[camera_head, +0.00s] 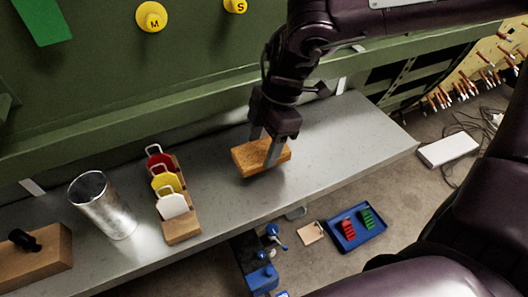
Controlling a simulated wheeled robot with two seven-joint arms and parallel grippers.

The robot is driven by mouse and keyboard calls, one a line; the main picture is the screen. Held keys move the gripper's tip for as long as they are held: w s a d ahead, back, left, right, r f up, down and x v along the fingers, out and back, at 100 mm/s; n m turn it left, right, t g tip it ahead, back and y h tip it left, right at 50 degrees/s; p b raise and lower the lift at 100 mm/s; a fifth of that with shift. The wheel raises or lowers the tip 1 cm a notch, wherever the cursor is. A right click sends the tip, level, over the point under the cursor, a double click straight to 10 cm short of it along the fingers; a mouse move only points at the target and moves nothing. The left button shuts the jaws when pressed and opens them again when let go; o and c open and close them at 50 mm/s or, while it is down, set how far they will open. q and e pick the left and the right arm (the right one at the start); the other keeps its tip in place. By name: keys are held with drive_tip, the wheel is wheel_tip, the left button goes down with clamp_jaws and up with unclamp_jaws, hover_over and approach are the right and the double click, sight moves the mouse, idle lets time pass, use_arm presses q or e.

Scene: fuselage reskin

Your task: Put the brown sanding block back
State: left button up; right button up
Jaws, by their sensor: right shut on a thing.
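The brown sanding block (246,160) is at the middle of the grey shelf (330,150). My right gripper (262,148) points down over it, with its fingers on either side of the block. It is shut on the block. The block looks level and at or very near the shelf surface; I cannot tell whether it touches. My left gripper is not in view.
Left of the block stand a wooden rack (182,230) with red, yellow and white handled pieces, a metal cup (103,205) and a wooden block with a black knob (38,257). The shelf's right part is clear. A blue tray (343,242) lies on the floor below.

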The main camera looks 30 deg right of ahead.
sight(266, 148)
wheel_tip(266, 148, down, 3)
drive_tip(key=shift+s+r, duration=0.1)
drive_tip(key=shift+r, duration=0.1)
drive_tip(key=shift+f, duration=0.4)
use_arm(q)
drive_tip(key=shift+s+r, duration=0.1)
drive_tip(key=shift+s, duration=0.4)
use_arm(e)
drive_tip(key=shift+f, duration=0.15)
drive_tip(key=o, duration=0.9)
